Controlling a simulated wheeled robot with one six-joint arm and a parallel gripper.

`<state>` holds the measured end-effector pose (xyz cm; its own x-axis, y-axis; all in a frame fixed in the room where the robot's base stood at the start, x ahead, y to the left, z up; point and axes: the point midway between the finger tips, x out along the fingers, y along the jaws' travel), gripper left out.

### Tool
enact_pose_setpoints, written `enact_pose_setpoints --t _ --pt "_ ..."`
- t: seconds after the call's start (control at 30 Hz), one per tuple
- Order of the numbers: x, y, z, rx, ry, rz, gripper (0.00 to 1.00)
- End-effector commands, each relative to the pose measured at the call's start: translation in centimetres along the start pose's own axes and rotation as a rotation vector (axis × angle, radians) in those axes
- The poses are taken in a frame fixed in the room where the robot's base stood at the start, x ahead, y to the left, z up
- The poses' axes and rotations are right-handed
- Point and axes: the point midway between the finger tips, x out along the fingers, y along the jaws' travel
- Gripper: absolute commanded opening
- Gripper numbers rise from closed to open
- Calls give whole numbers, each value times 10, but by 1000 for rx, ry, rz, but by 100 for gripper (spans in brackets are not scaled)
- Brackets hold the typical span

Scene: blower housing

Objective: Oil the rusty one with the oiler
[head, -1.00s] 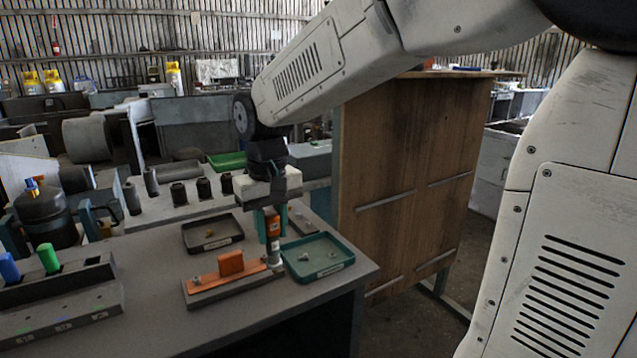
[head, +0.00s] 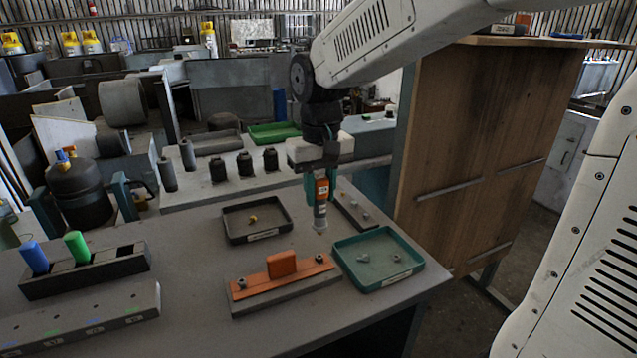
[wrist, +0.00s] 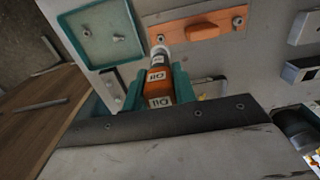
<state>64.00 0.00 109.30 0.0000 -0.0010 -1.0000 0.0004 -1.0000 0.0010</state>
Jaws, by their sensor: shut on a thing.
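My gripper (head: 318,178) has teal fingers and is shut on the oiler (head: 321,190), an orange bottle with a grey nozzle pointing down. In the wrist view the oiler (wrist: 158,90) shows its "OIL" labels between the fingers. Its tip is in the air just behind the right end of an orange plate (head: 255,283) on a grey base. A bolt sits at each end of the plate: the left bolt (head: 241,284) and the right bolt (head: 320,258). An orange block (head: 282,264) stands between them. I cannot tell which bolt is rusty.
A dark tray (head: 230,238) holds a small yellow piece; a teal tray (head: 436,266) holds small grey parts. A narrow strip with bolts (head: 354,210) lies behind the oiler. A grey rack (head: 122,264) holds a blue and a green cylinder. A wooden panel (head: 480,130) stands at right.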

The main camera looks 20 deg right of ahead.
Motion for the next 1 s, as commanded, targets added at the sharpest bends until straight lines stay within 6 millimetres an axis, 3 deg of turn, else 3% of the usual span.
enact_pose_setpoints --t 0.5,1.0 --pt "43 0 0 -1 0 0 0" --pt "49 0 0 1 0 0 0"
